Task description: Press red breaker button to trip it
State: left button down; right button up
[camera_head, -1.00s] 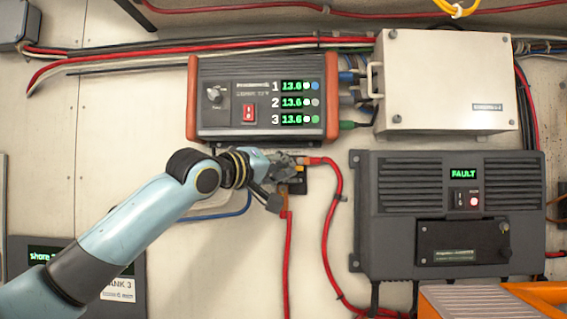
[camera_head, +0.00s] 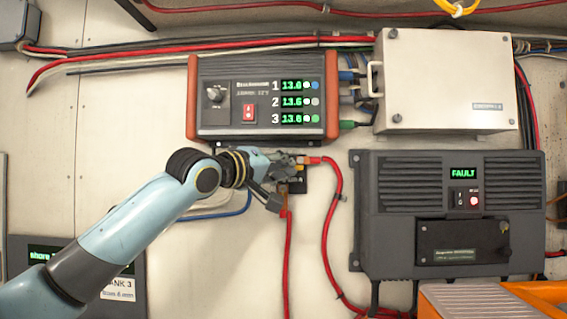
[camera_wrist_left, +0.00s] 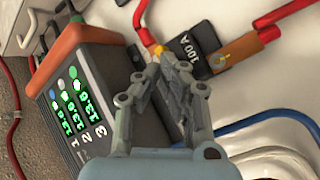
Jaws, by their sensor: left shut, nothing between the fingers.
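The breaker is a black block (camera_head: 299,186) on the pale wall, between two red cables. In the left wrist view it is the black block marked "100 A" (camera_wrist_left: 197,50), with a copper-coloured terminal on one side. Its red button does not show; my left gripper covers part of the breaker. My left gripper (camera_head: 288,165) is at the breaker, shut and empty, its fingertips (camera_wrist_left: 167,62) together over or beside the block's near edge. I cannot tell whether they touch it. My right gripper is not in view.
A charger with a red switch (camera_head: 249,113) and green readouts is mounted just above. A dark grey unit (camera_head: 398,250) showing "FAULT" is at the right. A red cable (camera_head: 327,240) loops down beside the breaker. A pale box (camera_head: 445,85) is at the upper right.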

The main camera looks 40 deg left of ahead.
pick_arm(q)
jog(key=shift+w+a, duration=0.1)
jog(key=shift+w+a+p, duration=0.15)
jog(key=shift+w+p, duration=0.05)
jog(key=shift+p, duration=0.1)
jog(key=shift+w+a+r+p, duration=0.2)
jog(key=shift+w+p, duration=0.05)
jog(key=shift+p, duration=0.05)
dwell(0.8)
jog(key=shift+w+a, duration=0.1)
jog(key=shift+w, duration=0.05)
jog(key=shift+f, duration=0.15)
dwell(0.6)
jog(key=shift+s+d, duration=0.25)
jog(key=shift+s+d+p, duration=0.35)
jog(key=shift+d, duration=0.05)
jog(key=shift+f, duration=0.1)
